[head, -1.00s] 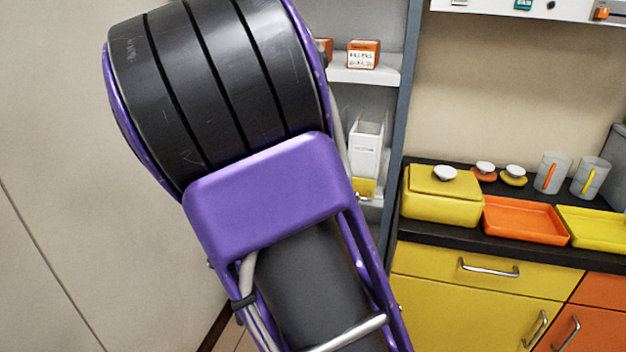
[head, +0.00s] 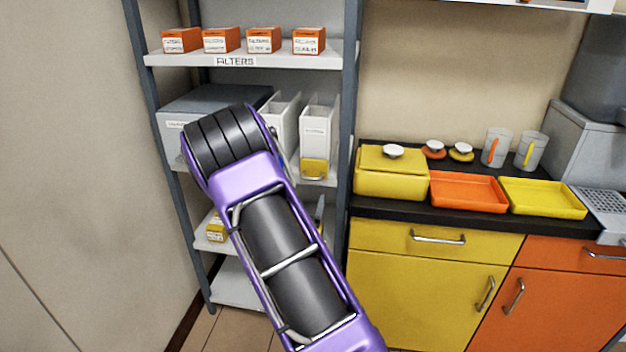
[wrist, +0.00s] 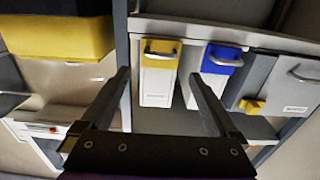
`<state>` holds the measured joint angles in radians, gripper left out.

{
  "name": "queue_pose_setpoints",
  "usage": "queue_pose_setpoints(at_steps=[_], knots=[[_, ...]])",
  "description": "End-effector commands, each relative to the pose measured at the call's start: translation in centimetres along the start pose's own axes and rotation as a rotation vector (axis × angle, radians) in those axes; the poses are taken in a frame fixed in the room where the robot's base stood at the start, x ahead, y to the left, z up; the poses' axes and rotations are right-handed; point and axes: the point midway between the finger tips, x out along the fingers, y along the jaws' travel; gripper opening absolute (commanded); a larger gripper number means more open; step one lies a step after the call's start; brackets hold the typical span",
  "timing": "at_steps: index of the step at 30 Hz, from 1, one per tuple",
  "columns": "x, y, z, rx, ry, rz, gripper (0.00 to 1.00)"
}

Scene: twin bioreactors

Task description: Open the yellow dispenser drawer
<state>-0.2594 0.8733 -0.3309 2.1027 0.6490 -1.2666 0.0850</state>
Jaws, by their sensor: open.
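The yellow dispenser drawer (head: 313,168) sits at the foot of a tall white dispenser (head: 317,130) on the middle shelf in the head view. The wrist view is upside down and shows the yellow drawer (wrist: 161,52) at the top, with a silver handle (wrist: 160,56) across its front. The drawer looks closed. My gripper (wrist: 160,80) is open and empty, its two fingers spread on either side of the dispenser in the picture, apart from the handle. In the head view my arm hides the gripper.
A second white dispenser (head: 281,122) stands beside it; its blue drawer (wrist: 221,60) shows in the wrist view. A grey box (head: 200,103) is on the same shelf. A shelf post (head: 349,120) and the yellow container (head: 390,178) on the counter lie to the right.

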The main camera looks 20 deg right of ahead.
Motion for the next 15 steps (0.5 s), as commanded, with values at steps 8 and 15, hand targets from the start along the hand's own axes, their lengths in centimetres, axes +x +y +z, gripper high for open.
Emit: queue_pose_setpoints(at_steps=[8,15], knots=[[6.2,0.0,0.0,0.002,0.002,0.0,0.95],[9.9,0.0,0.0,0.001,0.0,0.001,0.95]])
